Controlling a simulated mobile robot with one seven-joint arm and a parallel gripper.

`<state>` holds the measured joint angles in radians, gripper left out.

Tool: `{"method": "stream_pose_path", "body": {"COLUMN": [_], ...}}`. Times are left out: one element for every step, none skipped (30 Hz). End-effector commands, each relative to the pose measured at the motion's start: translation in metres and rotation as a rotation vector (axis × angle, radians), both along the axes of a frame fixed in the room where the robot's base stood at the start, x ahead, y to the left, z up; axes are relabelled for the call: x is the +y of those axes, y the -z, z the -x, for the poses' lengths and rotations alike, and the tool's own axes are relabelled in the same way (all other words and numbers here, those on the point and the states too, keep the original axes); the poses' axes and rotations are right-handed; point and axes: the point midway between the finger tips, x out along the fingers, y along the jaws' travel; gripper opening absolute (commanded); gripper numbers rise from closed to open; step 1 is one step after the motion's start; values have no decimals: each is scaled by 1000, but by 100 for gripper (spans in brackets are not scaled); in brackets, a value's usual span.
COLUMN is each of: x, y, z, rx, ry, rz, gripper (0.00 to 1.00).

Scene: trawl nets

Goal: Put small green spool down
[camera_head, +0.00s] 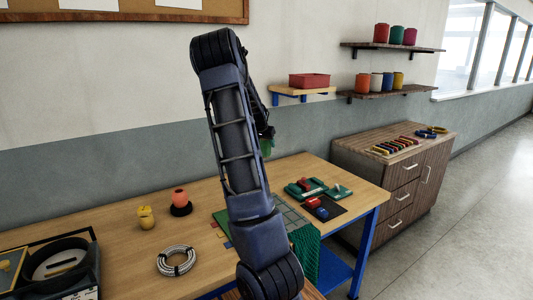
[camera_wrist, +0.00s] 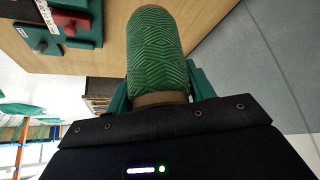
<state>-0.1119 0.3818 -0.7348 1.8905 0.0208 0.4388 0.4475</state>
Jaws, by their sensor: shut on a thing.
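The small green spool (camera_wrist: 157,48) fills the upper middle of the wrist view, with green patterned thread and a brown rim at its near end. My gripper (camera_wrist: 160,88) is shut on it, with a teal finger on each side. In the head view the spool (camera_head: 267,148) shows as a small green patch just right of my arm. There it appears in front of the wall, above the back of the wooden table (camera_head: 225,187). My arm hides most of my gripper in that view.
On the table are a coiled rope (camera_head: 176,261), a yellow spool (camera_head: 146,217), an orange item (camera_head: 180,197) on a black base, and green trays (camera_head: 306,188) with red parts. Wall shelves (camera_head: 392,47) hold several coloured spools. A wooden cabinet (camera_head: 372,160) stands to the right.

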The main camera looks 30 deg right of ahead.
Motion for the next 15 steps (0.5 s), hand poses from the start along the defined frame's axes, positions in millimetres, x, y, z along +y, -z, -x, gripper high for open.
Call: {"method": "stream_pose_path", "body": {"x": [0, -1, -3, -5, -7, -12, -17, -22, -31, -38, -45, -55, -63, -70, -79], "y": [-5, -6, -8, -8, -8, -8, -7, -6, -4, -2, -1, 1, 2, 3, 4], "z": [0, 1, 3, 5, 8, 14, 19, 26, 36, 45, 55, 69, 80, 91, 106], "rx": [0, 0, 1, 2, 2, 2, 3, 3, 3, 4, 6, 5, 4, 4, 6], "ry": [1, 4, 11, 20, 34, 57, 81, 108, 152, 189, 230, 290, 336, 382, 444], "rz": [0, 0, 0, 0, 0, 2, 2, 1, 1, 1, 1, 2, 2, 2, 2], "gripper": [28, 28, 28, 28, 28, 28, 28, 28, 28, 28, 28, 28, 28, 28, 28]}}
